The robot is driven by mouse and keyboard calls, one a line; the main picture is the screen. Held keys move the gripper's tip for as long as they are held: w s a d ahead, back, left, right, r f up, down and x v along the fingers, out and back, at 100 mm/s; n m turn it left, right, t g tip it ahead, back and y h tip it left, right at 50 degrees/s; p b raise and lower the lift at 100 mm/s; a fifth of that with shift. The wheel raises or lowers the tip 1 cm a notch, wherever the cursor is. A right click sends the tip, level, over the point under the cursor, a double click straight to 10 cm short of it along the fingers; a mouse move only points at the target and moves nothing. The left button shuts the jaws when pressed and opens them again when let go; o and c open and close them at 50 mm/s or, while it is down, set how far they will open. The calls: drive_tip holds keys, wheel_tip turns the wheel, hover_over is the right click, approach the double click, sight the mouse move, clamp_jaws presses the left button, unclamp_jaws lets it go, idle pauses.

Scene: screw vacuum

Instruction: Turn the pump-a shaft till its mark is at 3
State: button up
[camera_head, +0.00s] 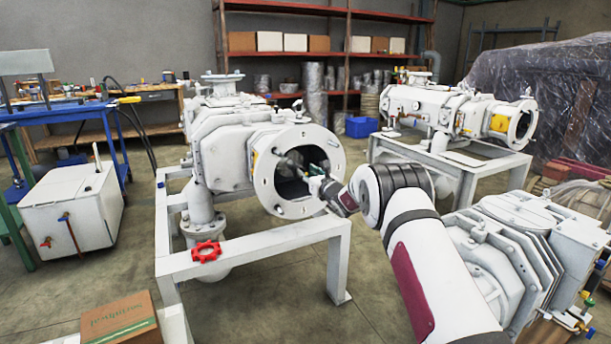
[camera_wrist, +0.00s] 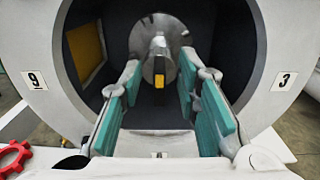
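The pump-a shaft (camera_wrist: 150,42) is a round grey metal end inside the dark bore of the white flange ring (camera_wrist: 250,20). A dark bar on it points down and ends in a yellow mark (camera_wrist: 159,81), at the bottom. A label 9 (camera_wrist: 35,80) is on the left of the ring and a label 3 (camera_wrist: 284,81) on the right. My gripper (camera_wrist: 160,88) is open at the bore, its teal pads apart to left and right of the bar, with no visible contact. In the head view my gripper (camera_head: 314,176) reaches into the bore from the right.
A white frame (camera_head: 260,243) carries the pump, with a red handwheel (camera_head: 207,251) at its front left, also in the wrist view (camera_wrist: 12,157). The ring's wall surrounds my fingers closely. A second pump (camera_head: 430,105) stands behind right. A cardboard box (camera_head: 120,318) is at the front left.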

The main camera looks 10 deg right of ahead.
drive_tip(key=shift+x, duration=1)
clamp_jaws()
drive_tip(key=shift+m, duration=0.4)
